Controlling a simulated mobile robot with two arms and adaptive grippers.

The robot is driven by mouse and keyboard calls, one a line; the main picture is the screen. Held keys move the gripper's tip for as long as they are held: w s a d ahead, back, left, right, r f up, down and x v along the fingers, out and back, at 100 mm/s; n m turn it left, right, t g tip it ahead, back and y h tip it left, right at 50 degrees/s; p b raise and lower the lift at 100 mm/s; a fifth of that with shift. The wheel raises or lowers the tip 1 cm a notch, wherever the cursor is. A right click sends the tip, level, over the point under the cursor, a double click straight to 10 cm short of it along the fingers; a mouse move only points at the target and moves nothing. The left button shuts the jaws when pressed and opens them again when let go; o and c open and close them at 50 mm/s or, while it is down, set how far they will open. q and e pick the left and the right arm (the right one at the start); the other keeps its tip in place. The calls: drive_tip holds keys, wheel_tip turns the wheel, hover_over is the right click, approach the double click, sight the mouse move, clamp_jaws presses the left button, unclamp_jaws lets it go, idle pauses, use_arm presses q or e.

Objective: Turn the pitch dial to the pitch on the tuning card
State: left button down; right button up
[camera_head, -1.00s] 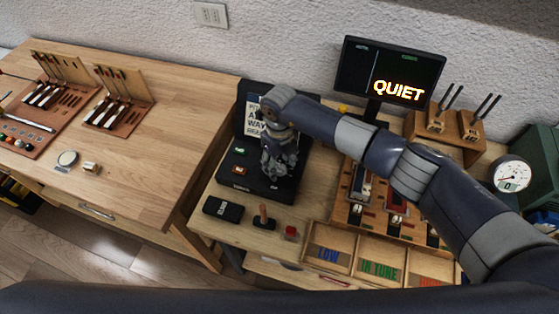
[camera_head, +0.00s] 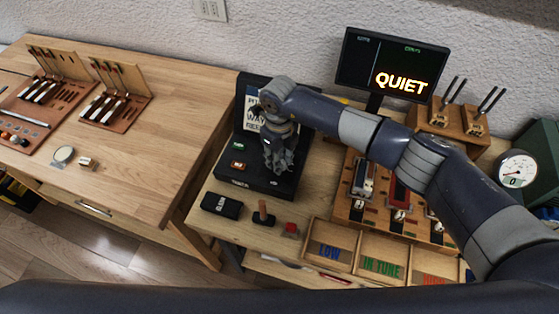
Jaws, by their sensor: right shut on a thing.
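My right gripper (camera_head: 277,166) points down over the black panel box (camera_head: 272,183) on the right-hand bench. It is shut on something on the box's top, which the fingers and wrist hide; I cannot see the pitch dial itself. A green and an orange-red button show on the box left of the gripper. A card (camera_head: 253,118) with large printed words stands against the box's upright back, partly covered by my arm, and I cannot read it in full. The screen (camera_head: 388,68) behind reads "QUIET". My left gripper is not in view.
In front of the box lie a black case (camera_head: 222,206), a wooden-handled tool (camera_head: 263,214) and a small red block (camera_head: 290,229). Trays marked LOW and IN TUNE (camera_head: 378,266) are at the front. A round gauge (camera_head: 516,169) is at right. The left table (camera_head: 135,180) has much bare wood.

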drive_tip(key=n+b, duration=0.1)
drive_tip(key=b, duration=0.1)
drive_tip(key=n+b, duration=0.2)
drive_tip(key=b, duration=0.1)
drive_tip(key=n+b, duration=0.2)
drive_tip(key=b, duration=0.1)
drive_tip(key=shift+f, duration=0.3)
drive_tip(key=shift+s+r+n+b, duration=0.1)
drive_tip(key=shift+r+n+b, duration=0.15)
drive_tip(key=shift+n+b, duration=0.75)
drive_tip(key=o, duration=1.1)
wheel_tip(320, 180, up, 12)
drive_tip(key=shift+r, duration=0.1)
